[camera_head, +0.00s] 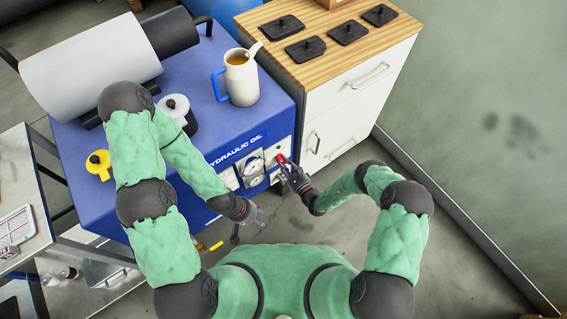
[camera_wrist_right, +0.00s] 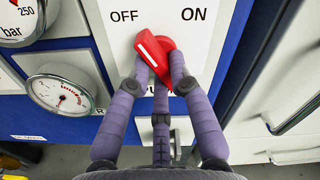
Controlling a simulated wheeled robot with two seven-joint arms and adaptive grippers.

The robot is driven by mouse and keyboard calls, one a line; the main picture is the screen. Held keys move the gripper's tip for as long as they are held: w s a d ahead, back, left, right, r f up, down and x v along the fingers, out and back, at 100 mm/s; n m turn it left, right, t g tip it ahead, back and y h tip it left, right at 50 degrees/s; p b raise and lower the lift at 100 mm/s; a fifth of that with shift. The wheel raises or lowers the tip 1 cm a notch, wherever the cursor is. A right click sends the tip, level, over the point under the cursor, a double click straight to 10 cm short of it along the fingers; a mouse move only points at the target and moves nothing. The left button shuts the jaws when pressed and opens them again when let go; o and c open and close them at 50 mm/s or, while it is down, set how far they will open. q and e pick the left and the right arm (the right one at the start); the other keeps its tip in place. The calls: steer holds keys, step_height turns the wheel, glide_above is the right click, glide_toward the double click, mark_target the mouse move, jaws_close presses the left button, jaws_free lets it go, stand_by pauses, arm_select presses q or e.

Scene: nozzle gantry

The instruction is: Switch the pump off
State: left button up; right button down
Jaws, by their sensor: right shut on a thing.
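The red pump switch (camera_wrist_right: 158,52) is on a white panel marked OFF and ON. Its white line leans up and left, toward the OFF side. In the head view the red switch (camera_head: 281,158) is on the front of the blue hydraulic oil cabinet (camera_head: 195,170). My right gripper (camera_wrist_right: 160,82) is shut on the switch, with its purple fingers on both sides of the knob and covering its lower part. In the head view my right gripper (camera_head: 287,166) reaches the panel from below. My left gripper (camera_head: 259,215) is lower, empty, its fingers apart, in front of the cabinet.
A round gauge (camera_wrist_right: 60,94) is left of the switch. A white jug (camera_head: 241,80) and a white-lidded pot (camera_head: 178,112) stand on the cabinet top. A white drawer unit with a wooden top (camera_head: 330,50) is at the right. The floor (camera_head: 300,225) below is clear.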

stand_by(0.3)
steer(key=c, duration=1.1)
jaws_free()
steer(key=v, duration=1.2)
